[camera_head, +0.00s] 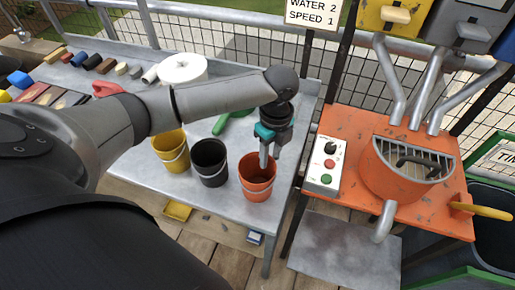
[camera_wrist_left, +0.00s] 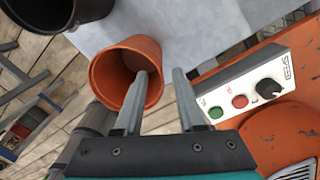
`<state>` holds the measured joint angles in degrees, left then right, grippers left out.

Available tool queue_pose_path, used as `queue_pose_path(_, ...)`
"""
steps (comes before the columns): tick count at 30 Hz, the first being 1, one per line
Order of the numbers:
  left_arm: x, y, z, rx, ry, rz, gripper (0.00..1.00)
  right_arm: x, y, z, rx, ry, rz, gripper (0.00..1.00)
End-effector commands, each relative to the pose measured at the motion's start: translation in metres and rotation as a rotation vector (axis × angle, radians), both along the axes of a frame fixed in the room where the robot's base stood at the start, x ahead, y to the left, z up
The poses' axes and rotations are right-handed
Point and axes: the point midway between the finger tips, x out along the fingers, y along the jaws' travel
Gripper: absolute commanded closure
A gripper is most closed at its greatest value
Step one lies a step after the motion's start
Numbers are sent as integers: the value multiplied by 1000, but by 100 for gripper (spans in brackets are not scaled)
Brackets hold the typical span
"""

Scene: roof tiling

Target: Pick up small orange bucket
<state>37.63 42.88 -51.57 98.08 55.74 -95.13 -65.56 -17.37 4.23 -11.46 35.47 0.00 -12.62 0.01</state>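The small orange bucket (camera_head: 257,181) stands upright near the front right corner of the grey table, with a thin wire handle on its front. My left gripper (camera_head: 265,160) points down at the bucket's rim. In the left wrist view the orange bucket (camera_wrist_left: 124,72) shows between and left of the fingers. My left gripper (camera_wrist_left: 160,75) is open, with one finger over the bucket's mouth and the other outside its right edge. The rim lies between the fingertips; I cannot tell whether either touches it. My right gripper is not in view.
A black bucket (camera_head: 210,163) and a yellow bucket (camera_head: 171,151) stand left of the orange one. Right are a control box (camera_head: 325,164) and an orange mixer (camera_head: 408,170).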

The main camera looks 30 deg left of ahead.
Motion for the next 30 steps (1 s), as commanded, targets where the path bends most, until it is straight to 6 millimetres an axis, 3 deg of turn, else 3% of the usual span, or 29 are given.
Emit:
queue_pose_path(10, -1, 0, -26, -1, -1, 1, 61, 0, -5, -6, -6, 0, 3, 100)
queue_pose_path(18, -2, 0, -65, 0, 0, 1, 61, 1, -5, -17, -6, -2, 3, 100)
queue_pose_path(25, -2, 0, -67, -1, -2, 0, 61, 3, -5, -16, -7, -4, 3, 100)
queue_pose_path(30, -2, 0, -67, -1, -2, 0, 78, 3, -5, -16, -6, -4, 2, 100)
